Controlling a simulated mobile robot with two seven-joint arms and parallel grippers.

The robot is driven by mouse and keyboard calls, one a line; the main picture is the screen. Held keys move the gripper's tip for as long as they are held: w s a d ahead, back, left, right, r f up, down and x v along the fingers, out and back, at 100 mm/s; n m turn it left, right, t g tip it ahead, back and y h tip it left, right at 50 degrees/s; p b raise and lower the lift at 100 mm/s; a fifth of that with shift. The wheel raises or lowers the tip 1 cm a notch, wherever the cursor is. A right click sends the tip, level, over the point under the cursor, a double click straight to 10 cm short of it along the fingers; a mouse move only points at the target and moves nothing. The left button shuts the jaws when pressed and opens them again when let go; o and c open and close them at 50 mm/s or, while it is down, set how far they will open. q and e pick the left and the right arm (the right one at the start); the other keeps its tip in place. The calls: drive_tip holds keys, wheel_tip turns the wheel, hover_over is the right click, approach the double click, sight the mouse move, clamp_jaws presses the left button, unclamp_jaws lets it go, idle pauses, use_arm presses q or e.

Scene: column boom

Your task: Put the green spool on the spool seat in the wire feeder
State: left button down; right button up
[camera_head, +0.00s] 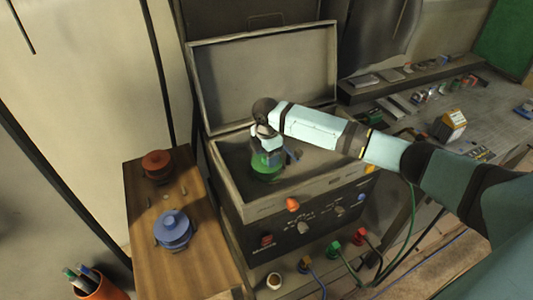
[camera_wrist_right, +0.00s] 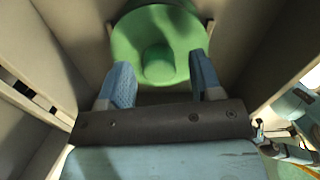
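The green spool (camera_head: 267,167) is inside the open box of the wire feeder (camera_head: 228,185). In the right wrist view the spool (camera_wrist_right: 158,35) shows its round flange and a central hub. My right gripper (camera_head: 268,146) is right above the spool, reaching down into the box. In the wrist view its blue fingers stand apart on either side of the hub, with a gap to the hub on each side. Light ends of a support show at both sides of the spool, but the spool seat is mostly hidden under it. My left gripper is not in view.
The feeder's lid (camera_head: 265,75) stands open behind the box. A wooden board (camera_head: 190,270) at the left holds a blue spool (camera_head: 173,229) and a red spool (camera_head: 157,165). Knobs and cable plugs are on the feeder's front. A cluttered workbench (camera_head: 480,110) is at the right.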

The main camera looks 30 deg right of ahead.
drive_tip(key=shift+r, duration=0.1)
wheel_tip(320, 180, up, 12)
drive_tip(key=b, duration=0.1)
idle(0.5)
idle(0.4)
